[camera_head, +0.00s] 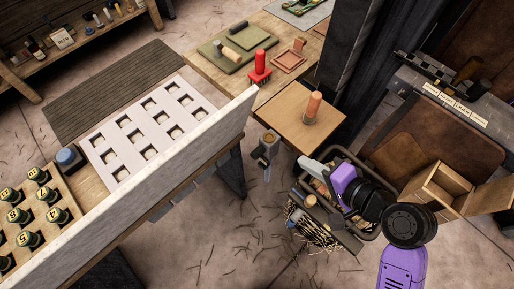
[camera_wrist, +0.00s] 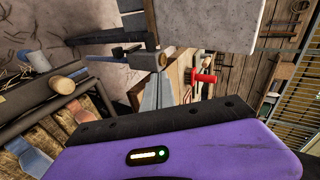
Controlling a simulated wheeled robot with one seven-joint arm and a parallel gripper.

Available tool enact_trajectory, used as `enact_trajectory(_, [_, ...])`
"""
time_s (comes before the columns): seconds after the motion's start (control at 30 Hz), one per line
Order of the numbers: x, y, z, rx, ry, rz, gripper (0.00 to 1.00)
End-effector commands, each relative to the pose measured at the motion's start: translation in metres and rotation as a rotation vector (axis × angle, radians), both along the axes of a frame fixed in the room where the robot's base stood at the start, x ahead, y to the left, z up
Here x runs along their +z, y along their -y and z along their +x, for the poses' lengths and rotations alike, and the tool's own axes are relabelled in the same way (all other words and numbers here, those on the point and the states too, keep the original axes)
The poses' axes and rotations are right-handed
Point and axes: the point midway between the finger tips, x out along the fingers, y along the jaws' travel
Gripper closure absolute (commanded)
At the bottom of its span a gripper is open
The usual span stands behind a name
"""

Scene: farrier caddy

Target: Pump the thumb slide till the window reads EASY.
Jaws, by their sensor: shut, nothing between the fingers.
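A small grey fitting with a tan round end (camera_head: 266,146) stands off the bench's near corner in the head view. A dark fitting with a tan round end (camera_wrist: 146,59) shows just beyond my fingertips in the wrist view, and seems to be the same one. I cannot tell which part is the thumb slide, and no window wording is readable. My gripper (camera_head: 304,163) is shut and empty, to the right of the fitting in the head view. Its grey fingers also show in the wrist view (camera_wrist: 160,88); whether they touch the fitting is unclear.
A caddy (camera_head: 377,232) with tools and nails lies below my wrist. A long pale board (camera_head: 150,188) edges the left table. An open wooden box (camera_head: 437,184) is at right.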

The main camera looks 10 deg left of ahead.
Motion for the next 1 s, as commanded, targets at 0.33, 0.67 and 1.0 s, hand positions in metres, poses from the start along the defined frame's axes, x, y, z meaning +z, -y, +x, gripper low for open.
enact_trajectory(0.33, [-0.02, -0.02, -0.015, 0.036, -0.128, 0.044, 1.0])
enact_trajectory(0.67, [-0.053, -0.061, 0.016, 0.037, -0.126, 0.042, 1.0])
enact_trajectory(1.0, [-0.083, -0.095, 0.044, 0.035, -0.125, 0.042, 1.0])
